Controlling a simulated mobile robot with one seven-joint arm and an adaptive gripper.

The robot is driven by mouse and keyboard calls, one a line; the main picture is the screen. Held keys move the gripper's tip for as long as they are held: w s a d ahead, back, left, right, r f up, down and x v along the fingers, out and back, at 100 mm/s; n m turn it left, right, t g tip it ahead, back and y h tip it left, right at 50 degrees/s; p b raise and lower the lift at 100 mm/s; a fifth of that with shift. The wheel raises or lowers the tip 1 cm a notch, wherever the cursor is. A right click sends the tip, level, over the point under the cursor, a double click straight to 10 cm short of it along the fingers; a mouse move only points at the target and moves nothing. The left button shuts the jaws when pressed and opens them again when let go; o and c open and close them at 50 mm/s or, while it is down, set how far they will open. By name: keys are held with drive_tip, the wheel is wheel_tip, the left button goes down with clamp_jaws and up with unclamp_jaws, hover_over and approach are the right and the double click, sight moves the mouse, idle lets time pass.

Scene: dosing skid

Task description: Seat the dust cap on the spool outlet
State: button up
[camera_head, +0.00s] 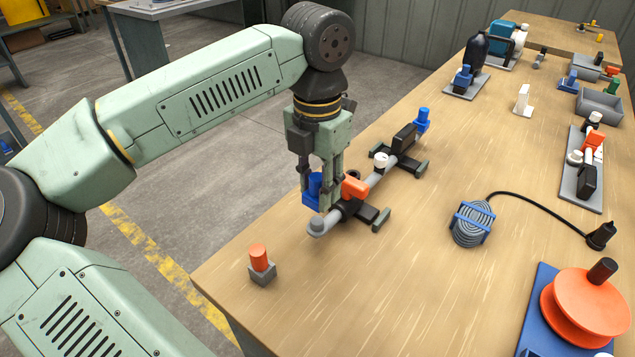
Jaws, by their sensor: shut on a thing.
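My gripper (314,193) points down over the near end of the spool and is shut on a blue piece (313,184), which looks like the dust cap. The fingers partly hide it. The spool (378,178) is a grey pipe on dark supports with an orange handle (355,187), a white knob (381,160) and a black block. Its near grey end (317,225) lies just below and in front of the held piece and looks bare. A blue fitting (422,117) stands at its far end. I cannot tell whether the held piece touches the spool.
An orange plug in a grey block (262,268) stands near the table's left edge. A coiled grey hose (472,224) with a black cable lies to the right. An orange reel (583,310) is at front right. Several skid units stand farther back. The front middle of the table is clear.

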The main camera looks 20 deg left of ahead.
sight(318, 220)
drive_tip(key=shift+f+b, duration=1.15)
drive_tip(key=shift+f, duration=0.55)
drive_tip(key=shift+f+b, duration=1.5)
drive_tip(key=shift+b, duration=0.2)
idle(0.5)
drive_tip(key=o, duration=1)
drive_tip(key=shift+o, duration=0.2)
drive_tip(key=shift+r, duration=0.1)
wheel_tip(318, 220, up, 12)
